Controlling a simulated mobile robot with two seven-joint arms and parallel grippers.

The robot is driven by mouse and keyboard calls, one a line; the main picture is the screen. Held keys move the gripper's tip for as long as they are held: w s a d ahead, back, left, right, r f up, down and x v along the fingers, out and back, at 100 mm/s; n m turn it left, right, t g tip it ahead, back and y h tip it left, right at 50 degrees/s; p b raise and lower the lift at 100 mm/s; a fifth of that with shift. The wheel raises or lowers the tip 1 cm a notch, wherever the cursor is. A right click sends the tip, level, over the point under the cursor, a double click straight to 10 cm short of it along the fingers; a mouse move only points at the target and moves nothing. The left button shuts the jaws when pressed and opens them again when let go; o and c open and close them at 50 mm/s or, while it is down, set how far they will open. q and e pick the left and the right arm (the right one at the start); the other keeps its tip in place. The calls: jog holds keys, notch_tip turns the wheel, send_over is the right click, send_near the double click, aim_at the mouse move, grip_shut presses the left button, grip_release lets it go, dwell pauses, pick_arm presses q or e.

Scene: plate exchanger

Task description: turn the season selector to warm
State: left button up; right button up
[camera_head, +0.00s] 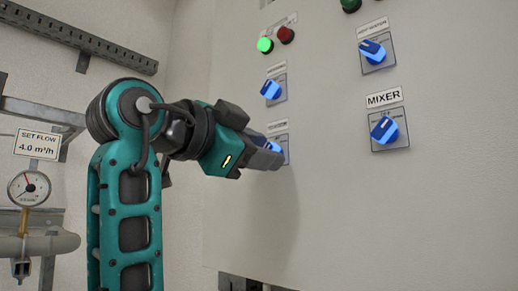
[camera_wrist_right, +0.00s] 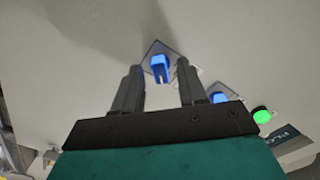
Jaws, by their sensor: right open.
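A blue selector knob (camera_head: 275,145) on a small square plate sits lowest in the left column of the pale panel; its label is too small to read, so I cannot confirm it is the season selector. My right gripper (camera_head: 268,157) is at this knob and partly covers it. In the right wrist view the knob (camera_wrist_right: 160,68) shows between the two fingers of my open right gripper (camera_wrist_right: 159,73), with visible gaps on both sides. The knob's setting cannot be read. My left gripper is not in view.
Above are another blue knob (camera_head: 271,89), a lit green lamp (camera_head: 265,45) and a red lamp (camera_head: 286,35). To the right is the MIXER knob (camera_head: 384,130), with one more knob (camera_head: 372,52) above it. A pressure gauge (camera_head: 29,187) and pipes stand at left. The lower panel is bare.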

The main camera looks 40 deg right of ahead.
jog(key=s+a, duration=0.1)
jog(key=a, duration=1.2)
jog(key=shift+d, duration=0.1)
